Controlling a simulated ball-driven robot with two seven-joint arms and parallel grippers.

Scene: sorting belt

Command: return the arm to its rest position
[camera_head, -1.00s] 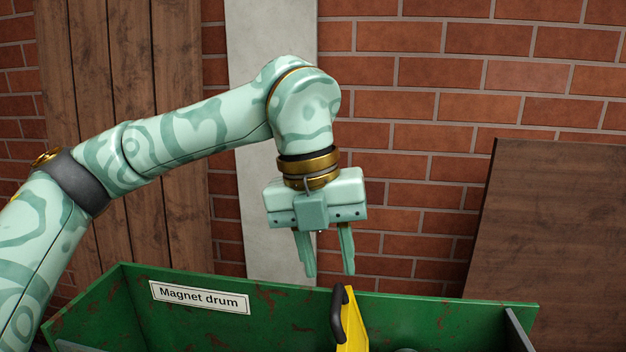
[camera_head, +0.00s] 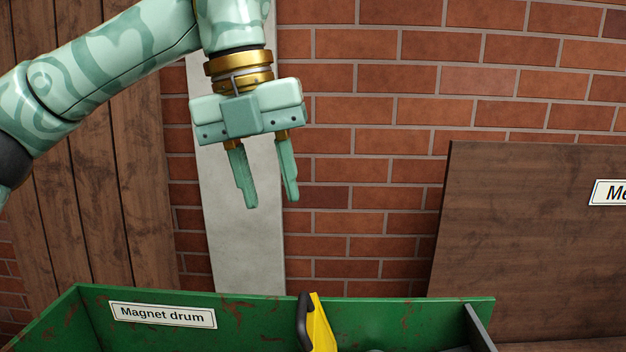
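My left gripper (camera_head: 268,204) hangs from my pale green patterned arm, which comes in from the left. Its two fingers point down and stand apart, with nothing between them. It is above and behind the green bin's top edge as seen in the picture, in front of the brick wall and a pale panel. My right gripper is not in view.
A green bin (camera_head: 262,314) labelled "Magnet drum" (camera_head: 163,315) stands at the bottom. A yellow thing (camera_head: 321,326) with a black handle (camera_head: 304,320) sticks up in it. A brown board (camera_head: 530,235) leans at the right against the brick wall (camera_head: 365,205).

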